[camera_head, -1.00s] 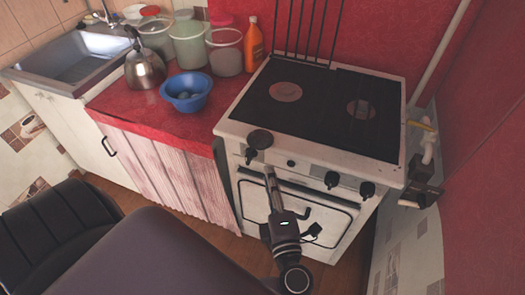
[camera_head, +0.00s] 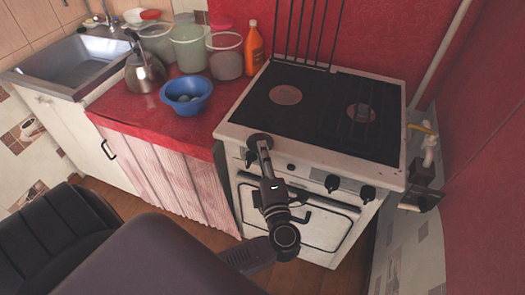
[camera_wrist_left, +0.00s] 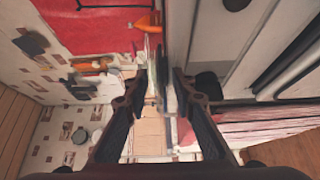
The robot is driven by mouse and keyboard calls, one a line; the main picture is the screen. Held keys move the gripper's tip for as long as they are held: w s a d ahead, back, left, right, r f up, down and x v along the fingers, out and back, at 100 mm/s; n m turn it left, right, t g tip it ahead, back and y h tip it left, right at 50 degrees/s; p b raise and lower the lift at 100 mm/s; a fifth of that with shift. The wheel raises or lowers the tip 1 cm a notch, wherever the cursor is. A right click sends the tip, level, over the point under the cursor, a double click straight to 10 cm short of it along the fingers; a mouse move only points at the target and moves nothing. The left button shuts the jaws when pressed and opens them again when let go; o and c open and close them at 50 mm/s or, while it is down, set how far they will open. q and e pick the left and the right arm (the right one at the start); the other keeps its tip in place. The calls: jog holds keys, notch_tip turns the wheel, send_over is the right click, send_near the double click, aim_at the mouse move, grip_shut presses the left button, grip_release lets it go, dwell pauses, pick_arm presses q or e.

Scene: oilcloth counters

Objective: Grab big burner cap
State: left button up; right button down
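A dark round burner cap (camera_head: 260,139) lies at the front left edge of the white stove top and seems to overhang it. My left gripper (camera_head: 264,153) is at the cap's near edge, its fingers seen edge-on and partly overlapping the cap. In the left wrist view the two fingers of my left gripper (camera_wrist_left: 160,78) stand apart with a gap between them. A thin greyish edge shows in that gap; I cannot tell whether it is the cap, and no firm contact shows. My right gripper is not in view.
The stove (camera_head: 315,155) has a black top with two pinkish burner discs and knobs on its front. Left of it, a red counter (camera_head: 140,112) holds a blue bowl (camera_head: 187,96), a kettle (camera_head: 144,70), several buckets and an orange bottle (camera_head: 254,48).

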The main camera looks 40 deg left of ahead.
pick_arm(q)
grip_shut()
dwell(0.3)
jog(key=s+d+r+p, duration=0.7)
jog(key=s+d, duration=0.3)
jog(key=shift+r+p, duration=0.3)
jog(key=shift+p, duration=0.05)
dwell(0.7)
